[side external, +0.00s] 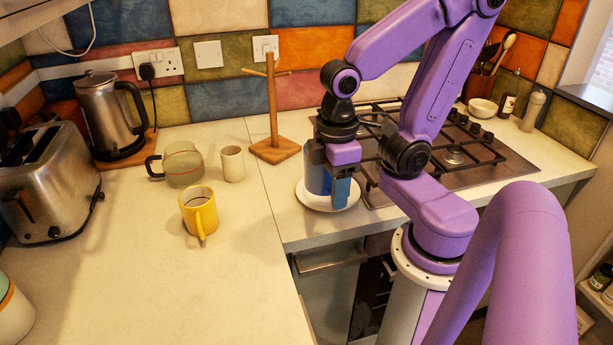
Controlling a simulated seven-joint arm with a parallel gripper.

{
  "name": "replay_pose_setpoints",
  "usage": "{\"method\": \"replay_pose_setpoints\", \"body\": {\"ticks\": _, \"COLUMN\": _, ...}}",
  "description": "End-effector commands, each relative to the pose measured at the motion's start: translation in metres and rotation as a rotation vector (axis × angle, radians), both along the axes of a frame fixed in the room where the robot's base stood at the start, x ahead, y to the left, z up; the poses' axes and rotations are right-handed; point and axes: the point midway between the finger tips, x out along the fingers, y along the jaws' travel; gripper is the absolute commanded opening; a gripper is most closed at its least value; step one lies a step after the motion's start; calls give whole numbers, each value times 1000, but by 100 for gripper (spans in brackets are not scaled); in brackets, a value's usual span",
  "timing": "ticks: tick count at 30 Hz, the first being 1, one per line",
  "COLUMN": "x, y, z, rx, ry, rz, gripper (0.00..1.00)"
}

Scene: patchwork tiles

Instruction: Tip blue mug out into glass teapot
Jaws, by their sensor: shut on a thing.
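The blue mug (316,170) is upright at a white saucer or plate (340,204) on the right-hand counter. I cannot tell whether it rests on the plate or is just above it. My gripper (339,178) is shut on the mug from its right side and hides part of it. The mug's contents are not visible. The glass teapot (183,166) stands on the left counter near the back wall, with its dark handle to the left. It looks clear with a greenish tint, and has no visible lid.
A yellow mug (199,212) and a small cream cup (232,164) stand near the teapot. A wooden mug tree (274,146) rises between teapot and blue mug. A kettle (106,117) and toaster (46,183) are at left; a gas hob (450,155) is at right. The front left counter is clear.

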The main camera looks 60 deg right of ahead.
Motion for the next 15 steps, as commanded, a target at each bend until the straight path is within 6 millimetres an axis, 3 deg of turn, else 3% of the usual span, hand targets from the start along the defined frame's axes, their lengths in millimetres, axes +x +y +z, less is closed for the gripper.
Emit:
{"method": "replay_pose_setpoints", "body": {"ticks": 8, "x": 3, "y": 4, "z": 4, "rx": 1, "ry": -1, "rz": 0, "gripper": 0}}
{"method": "replay_pose_setpoints", "body": {"ticks": 15, "x": 39, "y": 34, "z": 18, "rx": -1, "ry": -2, "rz": -1, "gripper": 0}}
